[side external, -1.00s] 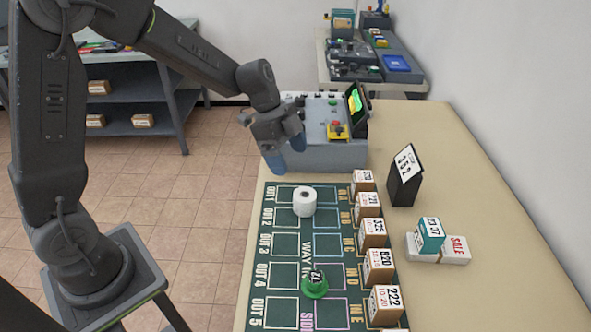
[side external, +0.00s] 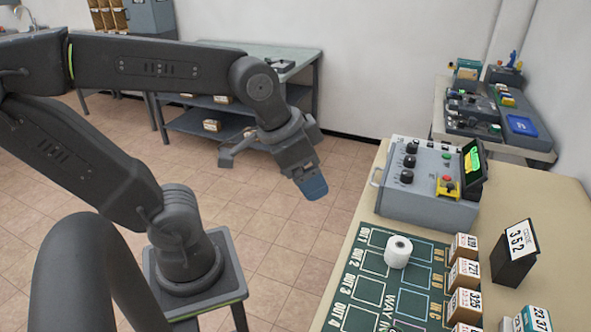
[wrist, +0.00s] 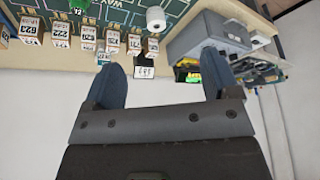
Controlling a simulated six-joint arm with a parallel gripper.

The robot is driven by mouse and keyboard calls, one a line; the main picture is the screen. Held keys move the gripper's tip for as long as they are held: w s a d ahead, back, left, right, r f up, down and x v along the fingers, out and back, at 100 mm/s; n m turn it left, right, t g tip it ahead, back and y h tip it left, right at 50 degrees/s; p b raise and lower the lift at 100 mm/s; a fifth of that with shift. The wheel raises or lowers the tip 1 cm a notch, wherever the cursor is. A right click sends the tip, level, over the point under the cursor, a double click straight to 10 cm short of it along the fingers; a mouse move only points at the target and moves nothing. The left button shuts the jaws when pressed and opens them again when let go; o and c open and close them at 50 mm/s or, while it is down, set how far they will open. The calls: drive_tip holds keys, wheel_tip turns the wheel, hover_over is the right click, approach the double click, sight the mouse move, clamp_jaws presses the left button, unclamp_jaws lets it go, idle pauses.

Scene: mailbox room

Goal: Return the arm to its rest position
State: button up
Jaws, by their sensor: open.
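My gripper (side external: 268,176) is open and empty. It hangs over the tiled floor, left of the table and clear of it. In the wrist view its two blue fingertips (wrist: 163,75) are spread wide with nothing between them. My arm is raised and bent, with the upper link nearly level. The rest position itself is not marked in any view.
A table (side external: 555,215) at right bears a green sorting mat (side external: 360,284), a white roll (side external: 398,252), several numbered boxes (side external: 464,274), a black 352 sign (side external: 514,252) and a grey control console (side external: 425,185). A grey shelf bench (side external: 225,122) stands behind. Open floor lies between.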

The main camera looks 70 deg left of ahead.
drive_tip(key=shift+s+a+n, duration=0.25)
drive_tip(key=shift+s+n, duration=0.55)
drive_tip(key=shift+s, duration=0.1)
idle(0.7)
